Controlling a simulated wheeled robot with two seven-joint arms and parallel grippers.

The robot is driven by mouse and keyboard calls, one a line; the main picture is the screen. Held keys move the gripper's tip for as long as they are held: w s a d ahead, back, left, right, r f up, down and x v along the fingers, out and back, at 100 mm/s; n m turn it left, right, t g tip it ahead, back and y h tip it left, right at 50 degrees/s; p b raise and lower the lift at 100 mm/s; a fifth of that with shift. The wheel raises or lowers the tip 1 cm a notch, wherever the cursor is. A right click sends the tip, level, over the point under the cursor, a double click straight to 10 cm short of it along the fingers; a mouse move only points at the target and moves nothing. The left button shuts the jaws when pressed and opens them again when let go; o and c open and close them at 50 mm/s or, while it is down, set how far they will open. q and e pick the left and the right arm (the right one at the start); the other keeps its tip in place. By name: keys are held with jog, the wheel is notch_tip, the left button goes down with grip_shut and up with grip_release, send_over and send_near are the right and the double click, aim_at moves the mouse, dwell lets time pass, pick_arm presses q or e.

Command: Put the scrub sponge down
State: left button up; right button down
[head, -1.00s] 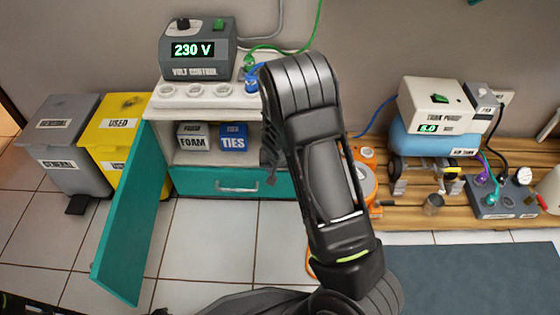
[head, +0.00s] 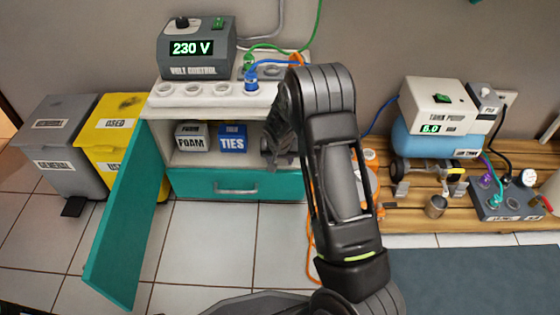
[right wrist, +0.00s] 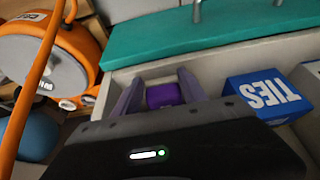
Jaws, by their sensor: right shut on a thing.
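A purple block (right wrist: 164,95), seemingly the scrub sponge, sits between the fingers of my right gripper (right wrist: 160,85) in the right wrist view. The gripper is shut on it, at the open shelf of the white cabinet (head: 190,158), beside the blue TIES box (right wrist: 266,95). I cannot tell whether the sponge touches the shelf. In the head view my right gripper (head: 283,157) shows only as a dark shape at the shelf's right end, and the sponge is hidden. My left gripper is not in view.
The FOAM box (head: 191,137) stands left of the TIES box (head: 232,138). A teal drawer (head: 215,184) is below, and a teal door (head: 125,235) hangs open at left. The orange reel (right wrist: 50,70) is close beside my right gripper. A voltage unit (head: 195,48) stands on top.

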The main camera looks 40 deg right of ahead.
jog(key=c, duration=0.6)
grip_release()
jog(key=shift+c, duration=0.2)
jog(key=p+v, duration=0.5)
jog(key=v, duration=0.7)
